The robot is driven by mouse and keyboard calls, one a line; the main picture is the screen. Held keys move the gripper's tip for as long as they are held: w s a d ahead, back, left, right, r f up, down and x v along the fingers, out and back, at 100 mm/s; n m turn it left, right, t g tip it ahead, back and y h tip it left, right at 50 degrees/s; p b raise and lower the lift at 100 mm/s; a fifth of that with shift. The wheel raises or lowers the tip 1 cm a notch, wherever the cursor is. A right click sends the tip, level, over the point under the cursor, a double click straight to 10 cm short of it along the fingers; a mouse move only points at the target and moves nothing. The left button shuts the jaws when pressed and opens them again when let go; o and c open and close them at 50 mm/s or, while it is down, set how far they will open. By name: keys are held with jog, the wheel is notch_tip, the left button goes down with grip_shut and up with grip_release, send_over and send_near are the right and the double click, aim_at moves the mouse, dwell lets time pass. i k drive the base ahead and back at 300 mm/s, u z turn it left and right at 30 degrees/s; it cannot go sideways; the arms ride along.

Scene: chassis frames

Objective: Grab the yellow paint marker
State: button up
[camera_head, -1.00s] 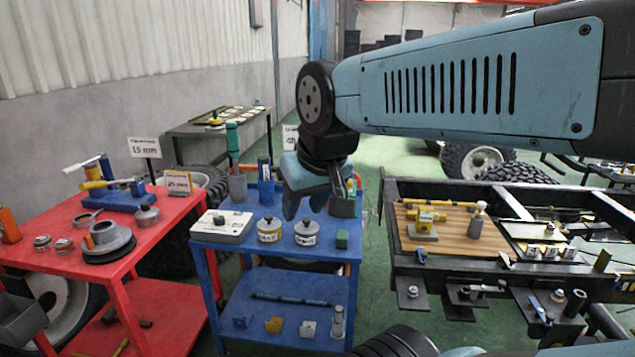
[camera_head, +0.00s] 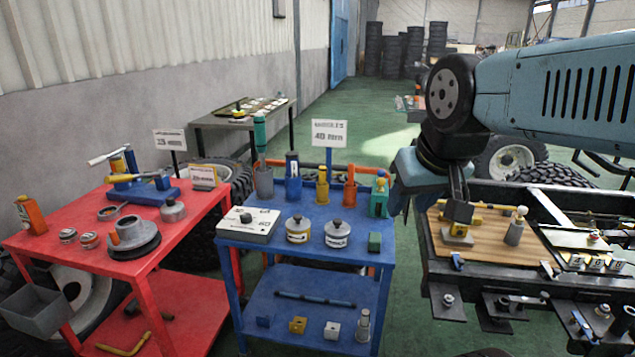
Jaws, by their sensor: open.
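The yellow paint marker appears to be the small yellow upright piece (camera_head: 322,188) in the back row on the blue cart (camera_head: 312,265). It stands between a blue piece (camera_head: 293,178) and an orange one (camera_head: 350,186). My gripper (camera_head: 430,210) is open and empty. It hangs to the right of the blue cart, in front of the wooden board on the black frame, well apart from the yellow piece. My gripper partly covers the board's left side.
A green holder (camera_head: 380,196) stands at the cart's back right corner, between the row and my gripper. Two round tins (camera_head: 299,229) and a white box (camera_head: 248,224) sit in front. A sign (camera_head: 328,134) rises behind. A red table (camera_head: 120,262) is at left.

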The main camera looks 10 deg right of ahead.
aim_at(323, 169)
jog(key=z, duration=0.05)
jog(key=i, duration=1)
jog(key=u, duration=0.05)
